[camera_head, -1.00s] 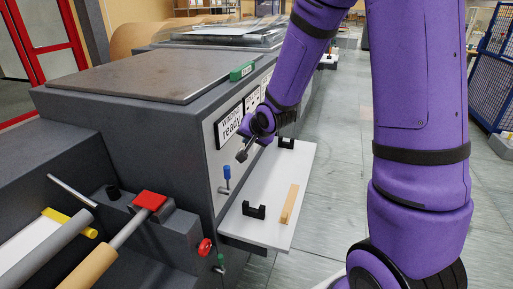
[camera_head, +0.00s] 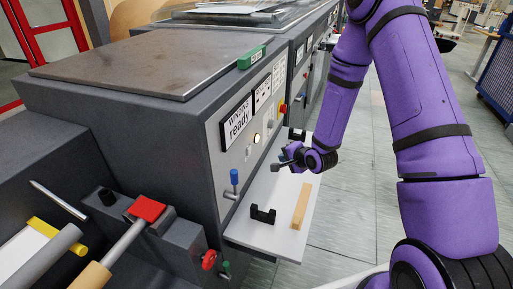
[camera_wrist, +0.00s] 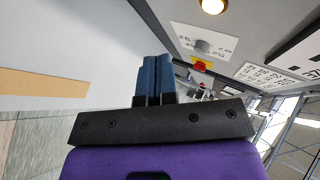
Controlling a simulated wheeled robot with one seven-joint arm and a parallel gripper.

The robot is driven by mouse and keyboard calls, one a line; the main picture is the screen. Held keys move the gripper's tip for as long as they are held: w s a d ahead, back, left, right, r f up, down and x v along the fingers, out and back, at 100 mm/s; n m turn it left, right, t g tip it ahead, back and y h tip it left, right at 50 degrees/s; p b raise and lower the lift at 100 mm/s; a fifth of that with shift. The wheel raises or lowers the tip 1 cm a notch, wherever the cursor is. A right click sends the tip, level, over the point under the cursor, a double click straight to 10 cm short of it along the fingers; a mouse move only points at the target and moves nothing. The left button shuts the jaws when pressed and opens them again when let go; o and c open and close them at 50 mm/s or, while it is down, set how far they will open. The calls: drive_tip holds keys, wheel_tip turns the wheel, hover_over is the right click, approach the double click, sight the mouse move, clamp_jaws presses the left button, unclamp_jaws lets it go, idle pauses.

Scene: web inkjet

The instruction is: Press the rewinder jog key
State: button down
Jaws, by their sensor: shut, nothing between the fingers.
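The control panel (camera_head: 262,125) is the light grey upright face of the dark machine, with a "winding ready" sign (camera_head: 237,121). A lit round lamp (camera_head: 256,138) is on it, and it also shows in the wrist view (camera_wrist: 212,5). A grey knob on a small label plate (camera_wrist: 203,45) and a red button on yellow (camera_wrist: 200,66) show in the wrist view. I cannot tell which control is the jog key. My gripper (camera_head: 275,167) is shut and empty, in front of the panel and above the white shelf. Its blue fingers (camera_wrist: 153,62) are together in the wrist view.
The white shelf (camera_head: 262,235) holds a black bracket (camera_head: 262,215) and a wooden bar (camera_head: 300,207). A blue-topped lever (camera_head: 234,177) stands at the panel's near end. A red knob (camera_head: 209,260) is lower left. Open floor lies to the right.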

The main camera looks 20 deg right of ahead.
idle(0.4)
drive_tip(key=w+a, duration=0.5)
drive_tip(key=a, duration=0.2)
idle(0.3)
drive_tip(key=shift+w+a, duration=0.1)
idle(1.9)
drive_tip(key=shift+w+a, duration=0.25)
drive_tip(key=shift+w+a, duration=0.2)
drive_tip(key=shift+a, duration=0.2)
idle(0.9)
drive_tip(key=shift+d, duration=0.1)
drive_tip(key=shift+s+d, duration=0.45)
drive_tip(key=shift+d, duration=0.15)
drive_tip(key=shift+s+d, duration=0.75)
drive_tip(key=shift+d, duration=0.3)
drive_tip(key=shift+s+d, duration=0.75)
drive_tip(key=shift+d, duration=0.25)
